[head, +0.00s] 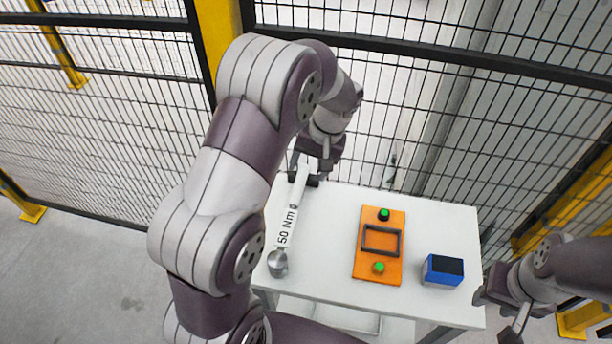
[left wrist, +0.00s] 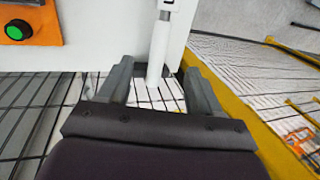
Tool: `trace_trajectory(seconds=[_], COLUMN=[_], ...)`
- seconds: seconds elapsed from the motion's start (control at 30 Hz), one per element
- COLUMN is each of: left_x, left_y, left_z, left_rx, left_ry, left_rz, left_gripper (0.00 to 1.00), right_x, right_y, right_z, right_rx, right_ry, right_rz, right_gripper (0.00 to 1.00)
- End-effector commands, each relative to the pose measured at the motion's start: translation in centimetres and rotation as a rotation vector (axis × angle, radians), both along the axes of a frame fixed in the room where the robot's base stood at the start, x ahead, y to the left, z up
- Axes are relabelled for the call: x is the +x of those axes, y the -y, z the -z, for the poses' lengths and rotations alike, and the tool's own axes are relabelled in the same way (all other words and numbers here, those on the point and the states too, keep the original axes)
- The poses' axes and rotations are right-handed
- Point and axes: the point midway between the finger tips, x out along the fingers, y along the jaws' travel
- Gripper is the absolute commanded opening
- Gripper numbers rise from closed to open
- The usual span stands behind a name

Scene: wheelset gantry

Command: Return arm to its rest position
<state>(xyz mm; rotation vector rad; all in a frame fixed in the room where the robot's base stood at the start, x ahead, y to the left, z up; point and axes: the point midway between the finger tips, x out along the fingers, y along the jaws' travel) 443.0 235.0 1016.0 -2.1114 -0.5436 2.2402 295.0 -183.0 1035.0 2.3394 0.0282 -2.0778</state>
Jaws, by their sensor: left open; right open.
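My left gripper (head: 306,176) is at the far left end of the white table. It is open, and its two fingers also show in the left wrist view (left wrist: 158,70). A white torque wrench marked "50 Nm" (head: 291,222) lies on the table with its round grey head towards the front. Its handle end (left wrist: 157,50) appears between the open fingers, with gaps on both sides. I cannot tell how far the fingers are above it. My right gripper (head: 505,302) is open and empty, beside the table's right edge.
The white table (head: 330,225) also bears an orange plate (head: 368,268) with green buttons and a dark frame, and a blue box (head: 443,270) with a dark top. Black mesh fencing (head: 130,130) with yellow posts (head: 218,30) stands close behind the table.

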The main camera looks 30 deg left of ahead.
Motion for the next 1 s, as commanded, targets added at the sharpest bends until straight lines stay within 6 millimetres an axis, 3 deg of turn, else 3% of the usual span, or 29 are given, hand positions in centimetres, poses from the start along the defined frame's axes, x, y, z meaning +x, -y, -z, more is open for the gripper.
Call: trace_trajectory(seconds=[0.33, 0.47, 0.73, 0.8, 1.0], left_x=[0.4, -3.5, -13.6, -15.0, -14.7], left_y=[0.5, 2.5, 5.1, 5.2, 5.2], left_z=[-0.1, 1.3, -0.7, -1.2, -1.9], left_rx=[-0.025, -0.132, -0.248, -0.252, -0.248], left_ry=[0.013, 0.020, 0.138, 0.150, 0.177], left_rz=[0.066, 0.192, 0.280, 0.270, 0.274], left_gripper=[0.64, 0.64, 0.64, 0.64, 0.64], right_x=[0.0, 0.0, 0.0, 0.0, 0.0], right_y=[0.0, 0.0, 0.0, 0.0, 0.0], right_z=[0.0, 0.0, 0.0, 0.0, 0.0], right_rx=[0.000, 0.000, 0.000, 0.000, 0.000], right_ry=[0.000, 0.000, 0.000, 0.000, 0.000], right_rz=[0.000, 0.000, 0.000, 0.000, 0.000], right_gripper=[0.43, 0.43, 0.43, 0.43, 0.43])
